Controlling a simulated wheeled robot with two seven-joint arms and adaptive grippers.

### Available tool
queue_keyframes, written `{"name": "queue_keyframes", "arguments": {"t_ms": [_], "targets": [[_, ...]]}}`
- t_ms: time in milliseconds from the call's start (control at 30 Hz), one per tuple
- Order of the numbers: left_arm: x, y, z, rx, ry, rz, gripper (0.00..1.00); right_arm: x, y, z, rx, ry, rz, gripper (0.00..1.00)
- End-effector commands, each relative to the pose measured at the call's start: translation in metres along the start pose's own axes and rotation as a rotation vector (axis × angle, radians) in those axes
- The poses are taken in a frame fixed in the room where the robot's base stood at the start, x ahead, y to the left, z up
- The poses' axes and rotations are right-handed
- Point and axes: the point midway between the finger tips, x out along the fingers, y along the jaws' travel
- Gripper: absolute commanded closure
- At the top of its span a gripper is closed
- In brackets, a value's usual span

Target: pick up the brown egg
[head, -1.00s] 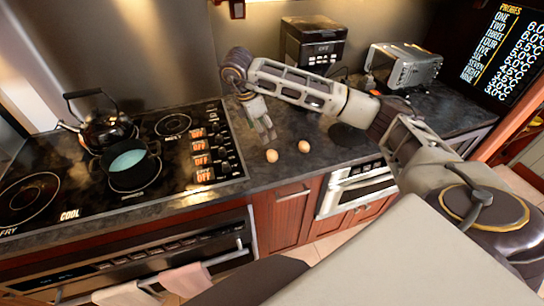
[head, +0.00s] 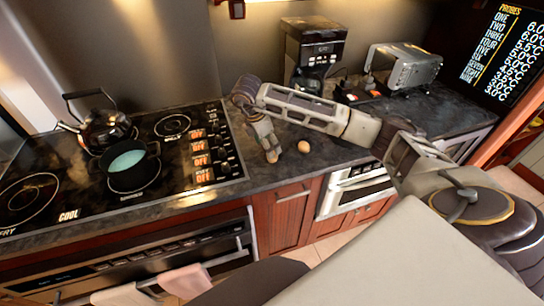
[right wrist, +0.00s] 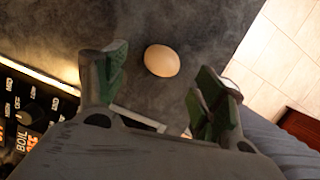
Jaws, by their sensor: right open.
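A light brown egg (head: 304,147) lies on the dark countertop (head: 345,150), just right of my right gripper (head: 272,154) in the head view. The gripper hangs low over the counter and points down. A second egg stood where the gripper now blocks the head view. In the right wrist view one egg (right wrist: 162,60) shows beyond the open, empty fingers (right wrist: 155,85), apart from both and nearer the left one. I cannot tell which of the two eggs this is. My left gripper is not in view.
The cooktop (head: 170,125) with a kettle (head: 103,125) and a pot (head: 130,165) is left of the gripper. A coffee maker (head: 312,45) and a toaster oven (head: 405,65) stand behind. The counter's front edge is close.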

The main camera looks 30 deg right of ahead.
Motion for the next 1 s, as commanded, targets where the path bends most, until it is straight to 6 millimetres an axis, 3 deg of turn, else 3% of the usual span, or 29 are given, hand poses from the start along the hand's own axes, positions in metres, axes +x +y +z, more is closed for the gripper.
{"name": "queue_keyframes", "arguments": {"t_ms": [433, 1000], "targets": [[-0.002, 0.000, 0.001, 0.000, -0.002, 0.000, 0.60, 0.005, -0.001, 0.000, 0.000, -0.001, -0.001, 0.30], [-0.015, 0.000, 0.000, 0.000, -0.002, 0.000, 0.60, 0.052, -0.004, 0.000, 0.000, 0.000, 0.000, 0.30]]}}
